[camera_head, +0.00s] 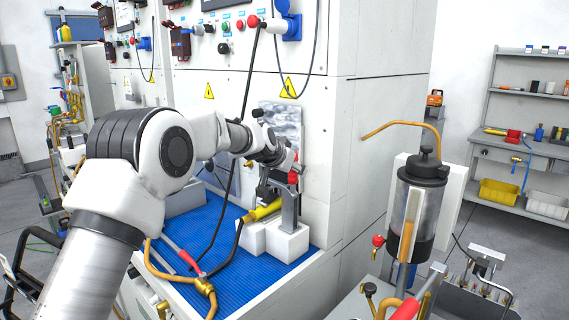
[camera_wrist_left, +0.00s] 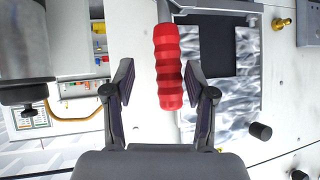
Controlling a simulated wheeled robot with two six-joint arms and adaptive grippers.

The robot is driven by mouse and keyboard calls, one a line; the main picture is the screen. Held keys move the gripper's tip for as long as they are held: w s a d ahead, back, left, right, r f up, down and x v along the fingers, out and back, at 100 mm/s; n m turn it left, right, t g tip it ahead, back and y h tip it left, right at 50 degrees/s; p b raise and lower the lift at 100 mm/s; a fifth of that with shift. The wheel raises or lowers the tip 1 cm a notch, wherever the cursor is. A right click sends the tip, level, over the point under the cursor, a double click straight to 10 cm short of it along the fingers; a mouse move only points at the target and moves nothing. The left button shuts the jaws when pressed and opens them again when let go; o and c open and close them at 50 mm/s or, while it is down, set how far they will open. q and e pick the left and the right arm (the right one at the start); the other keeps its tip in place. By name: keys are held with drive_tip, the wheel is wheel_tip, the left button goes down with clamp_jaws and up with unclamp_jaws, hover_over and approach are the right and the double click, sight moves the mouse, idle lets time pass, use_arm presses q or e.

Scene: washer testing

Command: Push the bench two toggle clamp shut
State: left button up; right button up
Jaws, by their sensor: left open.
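The toggle clamp's red ribbed handle (camera_head: 293,172) stands up above a grey metal bracket (camera_head: 289,208) on white blocks. A yellow cylindrical piece (camera_head: 264,210) lies beside the bracket. My left gripper (camera_head: 278,160) is at the handle and partly hides the clamp's upper linkage. In the left wrist view, the red handle (camera_wrist_left: 168,70) shows between the two spread fingers of my left gripper (camera_wrist_left: 160,82). It looks nearer the right finger, and I cannot tell whether they touch. My right gripper is not in view.
White blocks (camera_head: 287,242) stand on the blue ribbed mat (camera_head: 222,243). A white panel (camera_head: 331,100) with hoses rises behind. A clear cylinder with a black top (camera_head: 423,200) stands at the right. Hoses and a red-handled valve (camera_head: 182,252) lie at the left front.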

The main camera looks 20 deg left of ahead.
use_arm(q)
drive_tip(key=v, duration=0.9)
